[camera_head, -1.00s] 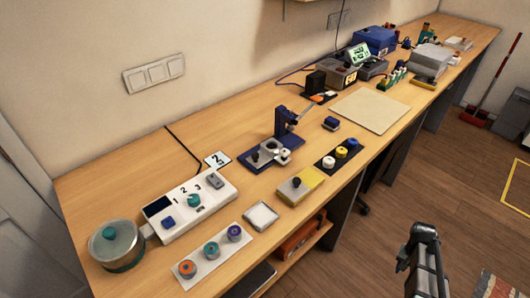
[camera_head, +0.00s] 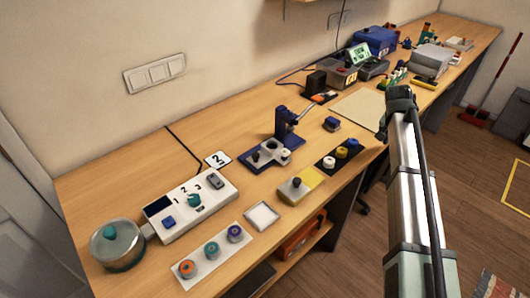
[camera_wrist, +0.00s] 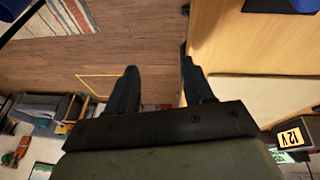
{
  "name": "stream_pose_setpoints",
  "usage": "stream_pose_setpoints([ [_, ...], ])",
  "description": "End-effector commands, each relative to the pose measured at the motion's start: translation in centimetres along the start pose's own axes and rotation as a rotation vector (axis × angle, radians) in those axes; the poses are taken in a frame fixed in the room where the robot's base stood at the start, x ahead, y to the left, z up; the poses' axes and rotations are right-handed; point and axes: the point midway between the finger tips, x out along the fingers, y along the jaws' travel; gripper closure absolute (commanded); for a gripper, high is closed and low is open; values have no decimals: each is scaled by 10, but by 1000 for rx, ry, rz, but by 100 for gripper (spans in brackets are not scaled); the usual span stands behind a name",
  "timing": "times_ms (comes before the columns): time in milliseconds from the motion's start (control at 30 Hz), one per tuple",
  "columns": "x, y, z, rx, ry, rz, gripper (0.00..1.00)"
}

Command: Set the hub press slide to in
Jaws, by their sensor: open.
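The hub press is a dark blue stand (camera_head: 285,125) with a raised lever, near the middle of the table in the head view. At its base lies a grey slide plate (camera_head: 270,153) with a black knob on its left and a pale round piece on its right. I cannot tell how far in the slide sits. My gripper (camera_wrist: 159,66) is open and empty in the wrist view, with floor showing between its fingers. In the head view my arm reaches up at the right, well apart from the press; its fingers cannot be made out there.
A dark strip (camera_head: 326,166) with white, yellow and blue caps lies right of the press. A yellow and grey block (camera_head: 297,190) sits in front. A numbered control box (camera_head: 187,218) stands to the left. A beige mat (camera_head: 350,106) lies behind my arm.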

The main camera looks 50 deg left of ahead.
Motion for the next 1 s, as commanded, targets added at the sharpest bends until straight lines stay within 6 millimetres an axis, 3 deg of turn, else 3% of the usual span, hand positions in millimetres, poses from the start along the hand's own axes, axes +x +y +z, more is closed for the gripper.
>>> stream_pose_setpoints([
  [33,-24,-22,-2,-17,8,-16,48],
  [167,-56,-71,30,-85,-36,-50,48],
  [367,-99,-145,101,-225,-136,-104,48],
  [600,-161,-222,199,-419,-262,-158,48],
  [800,-237,-267,247,-480,-286,-197,48],
  [1000,-281,-286,273,-500,-294,-217,48],
])
